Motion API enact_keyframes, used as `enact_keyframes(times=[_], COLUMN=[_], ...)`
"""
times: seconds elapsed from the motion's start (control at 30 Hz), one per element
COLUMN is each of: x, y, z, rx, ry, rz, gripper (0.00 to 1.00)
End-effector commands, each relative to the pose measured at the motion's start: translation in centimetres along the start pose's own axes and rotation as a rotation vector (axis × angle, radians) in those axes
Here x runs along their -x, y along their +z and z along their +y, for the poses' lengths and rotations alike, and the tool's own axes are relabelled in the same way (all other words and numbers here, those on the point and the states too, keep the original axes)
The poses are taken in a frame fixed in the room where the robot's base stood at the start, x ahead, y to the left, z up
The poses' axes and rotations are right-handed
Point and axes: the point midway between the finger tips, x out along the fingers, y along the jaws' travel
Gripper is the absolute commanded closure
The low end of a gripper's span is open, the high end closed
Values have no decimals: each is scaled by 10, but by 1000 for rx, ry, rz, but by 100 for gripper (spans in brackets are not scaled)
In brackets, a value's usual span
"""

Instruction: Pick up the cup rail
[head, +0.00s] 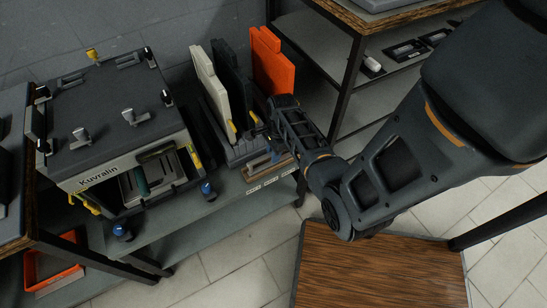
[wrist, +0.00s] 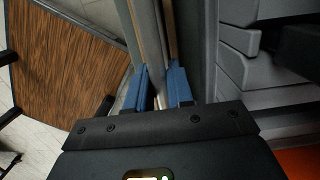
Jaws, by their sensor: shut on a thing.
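My gripper (head: 276,150) is at the front of a dark rack (head: 240,150) on the grey shelf. In the wrist view, its two blue fingers (wrist: 158,88) are shut on a long, narrow rail (wrist: 148,35), grey with a tan edge, which runs upward between them. I take this to be the cup rail. In the head view, the tan-edged rail (head: 268,170) lies low along the rack's front, partly hidden by my gripper. I cannot tell whether it still touches its support.
A wooden-topped table (head: 375,265) is in front. Another shelved table (head: 355,75) stands behind right.

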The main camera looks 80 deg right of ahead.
Motion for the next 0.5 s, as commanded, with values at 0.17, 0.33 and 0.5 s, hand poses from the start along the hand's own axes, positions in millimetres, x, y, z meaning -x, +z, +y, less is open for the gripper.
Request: enact_keyframes(times=[0.17, 0.33, 0.5], x=[0, 1, 8], y=[0, 0, 1], z=[0, 0, -1], rx=[0, 0, 1], ry=[0, 0, -2], rz=[0, 0, 0], gripper=[100, 100, 100])
